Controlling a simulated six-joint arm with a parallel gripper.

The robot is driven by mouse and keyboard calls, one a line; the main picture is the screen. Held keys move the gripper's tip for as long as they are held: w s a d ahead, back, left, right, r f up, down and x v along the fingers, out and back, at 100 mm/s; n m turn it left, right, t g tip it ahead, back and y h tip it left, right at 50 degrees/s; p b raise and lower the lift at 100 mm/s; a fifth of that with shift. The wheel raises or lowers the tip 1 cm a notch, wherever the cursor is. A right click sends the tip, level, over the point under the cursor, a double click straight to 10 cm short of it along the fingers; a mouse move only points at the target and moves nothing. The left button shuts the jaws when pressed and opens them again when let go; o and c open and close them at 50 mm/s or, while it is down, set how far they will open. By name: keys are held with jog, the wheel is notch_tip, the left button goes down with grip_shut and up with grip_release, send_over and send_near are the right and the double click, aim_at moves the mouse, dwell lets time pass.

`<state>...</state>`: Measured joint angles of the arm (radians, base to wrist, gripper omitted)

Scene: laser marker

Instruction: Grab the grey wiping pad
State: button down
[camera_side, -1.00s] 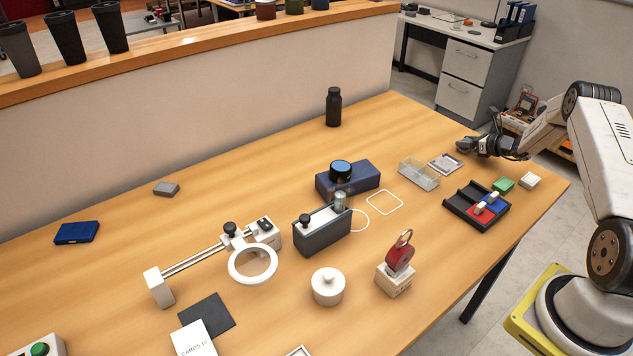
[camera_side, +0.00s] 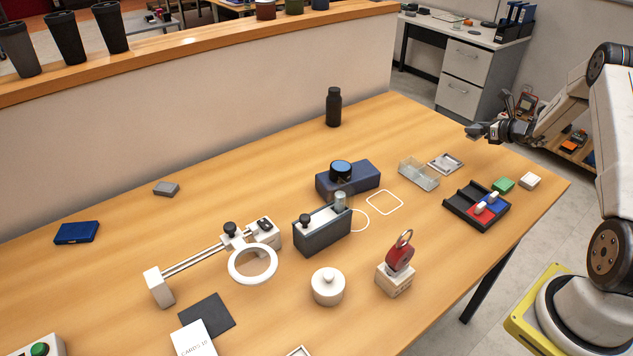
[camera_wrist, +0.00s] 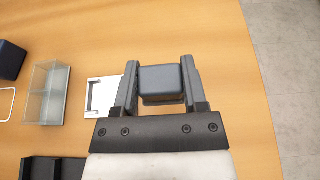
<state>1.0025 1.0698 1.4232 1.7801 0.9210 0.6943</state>
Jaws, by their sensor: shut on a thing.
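The grey wiping pad (camera_wrist: 162,84) is a small dark grey block with rounded edges. It sits between the two fingers of my gripper (camera_wrist: 160,82), which are shut on it, one finger against each side. In the side view my gripper (camera_side: 482,130) is above the table at its far right end, and the pad (camera_side: 477,132) shows as a small grey shape at the fingertips. The fingers hide part of the pad there.
A metal plate (camera_side: 446,163) and a clear box (camera_side: 418,174) lie nearby. Another grey block (camera_side: 166,188) lies far left.

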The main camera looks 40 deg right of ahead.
jog(key=s+a+r, duration=0.6)
jog(key=s, duration=0.2)
jog(key=shift+s+a, duration=0.2)
jog(key=shift+a, duration=0.15)
jog(key=shift+r, duration=0.15)
dwell(0.6)
